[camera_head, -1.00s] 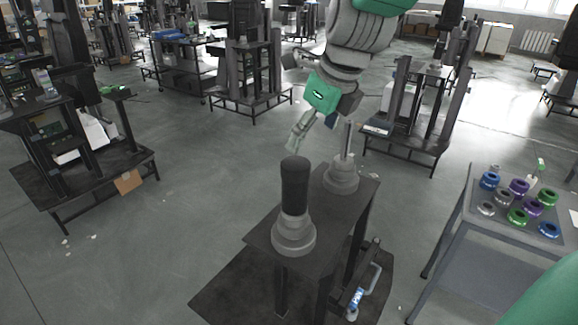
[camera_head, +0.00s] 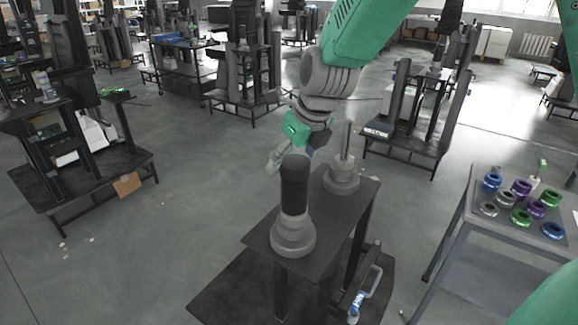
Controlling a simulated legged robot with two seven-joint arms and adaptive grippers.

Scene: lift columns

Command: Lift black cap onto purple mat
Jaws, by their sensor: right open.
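A tall black cylinder (camera_head: 294,188), which fits the black cap, stands upright in a grey stepped base (camera_head: 293,238) at the front of a small dark table (camera_head: 262,232). My right gripper (camera_head: 290,154) hangs just behind the top of the black cylinder. It is open and empty, and its fingers are partly hidden. I cannot tell how far it is from the cylinder. I see no purple mat. Purple rings (camera_head: 521,187) lie on the side table. My left gripper is not in view.
A second grey base with a thin upright rod (camera_head: 347,147) stands at the back of the dark table, close to my right arm. A grey side table (camera_head: 480,222) at right holds several coloured rings. Dark stands fill the background.

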